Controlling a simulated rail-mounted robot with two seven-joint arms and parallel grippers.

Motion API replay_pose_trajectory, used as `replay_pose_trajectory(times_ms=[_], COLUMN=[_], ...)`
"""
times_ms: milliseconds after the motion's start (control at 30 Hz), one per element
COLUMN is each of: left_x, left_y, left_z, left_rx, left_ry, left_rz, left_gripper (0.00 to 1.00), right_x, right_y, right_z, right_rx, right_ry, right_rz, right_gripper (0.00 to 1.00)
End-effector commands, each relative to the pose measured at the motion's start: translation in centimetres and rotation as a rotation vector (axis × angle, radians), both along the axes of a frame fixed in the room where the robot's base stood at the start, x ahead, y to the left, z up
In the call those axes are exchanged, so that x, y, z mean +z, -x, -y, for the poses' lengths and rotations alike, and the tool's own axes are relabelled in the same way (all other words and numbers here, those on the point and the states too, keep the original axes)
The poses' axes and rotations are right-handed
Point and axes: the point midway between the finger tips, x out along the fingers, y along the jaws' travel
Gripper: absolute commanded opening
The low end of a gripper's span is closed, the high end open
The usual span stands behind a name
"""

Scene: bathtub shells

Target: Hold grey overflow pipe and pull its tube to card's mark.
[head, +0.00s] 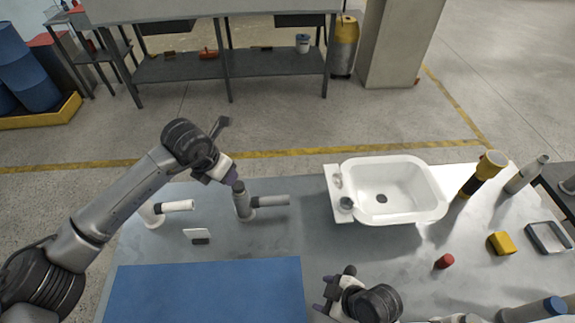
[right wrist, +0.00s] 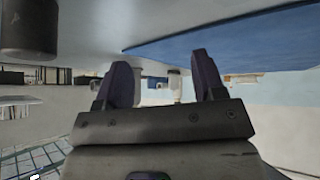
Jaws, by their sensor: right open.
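The grey overflow pipe (head: 243,204) stands upright on the bench, with its light grey tube (head: 273,200) sticking out sideways to the right. My left gripper (head: 233,178) is at the top of this pipe, fingers pointing down; whether they are closed on it is too small to tell. The white card (head: 198,235) with a dark mark along its lower part stands in front and left of the pipe. My right gripper (head: 322,294) is open and empty beyond the blue mat's right edge; its spread fingers show in the right wrist view (right wrist: 163,80).
A white pipe (head: 150,214) with a side tube stands left of the grey one. A white basin (head: 390,190) stands to the right. A blue mat (head: 205,292) lies in front. A red cylinder (head: 444,262), yellow block (head: 502,243) and yellow-black torch (head: 483,173) are farther right.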

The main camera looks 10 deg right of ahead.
Motion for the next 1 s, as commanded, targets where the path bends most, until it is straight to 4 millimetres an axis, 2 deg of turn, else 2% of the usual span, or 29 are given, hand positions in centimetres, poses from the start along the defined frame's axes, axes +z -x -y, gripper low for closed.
replay_pose_trajectory(times_ms=[33, 200, 367, 500, 600, 867, 1000], left_x=[0.0, 0.0, 0.0, 0.0, 0.0, 0.0, 0.0], left_y=[0.0, 0.0, 0.0, 0.0, 0.0, 0.0, 0.0], left_z=[0.0, 0.0, 0.0, 0.0, 0.0, 0.0, 0.0], left_rx=[0.001, 0.001, 0.001, 0.001, 0.001, 0.001, 0.001], left_ry=[0.0, 0.0, 0.0, 0.0, 0.0, 0.0, 0.0], left_rz=[0.0, 0.0, 0.0, 0.0, 0.0, 0.0, 0.0], left_gripper=[0.43, 0.43, 0.43, 0.43, 0.43, 0.43, 0.43], right_x=[1.0, 5.9, 12.1, 18.2, 22.9, 36.2, 43.1], right_y=[-2.2, -9.5, -16.2, -21.3, -24.5, -30.7, -34.1], right_z=[-1.1, -4.2, -5.0, -4.4, -3.6, -0.9, 0.9], right_rx=[0.086, 0.339, 0.397, 0.347, 0.29, 0.118, -0.007], right_ry=[-0.019, -0.059, -0.07, -0.076, -0.088, -0.122, -0.073], right_rz=[0.074, 0.383, 0.646, 0.829, 0.946, 1.232, 1.385], right_gripper=[0.63, 0.63, 0.63, 0.63, 0.63, 0.63, 0.63])
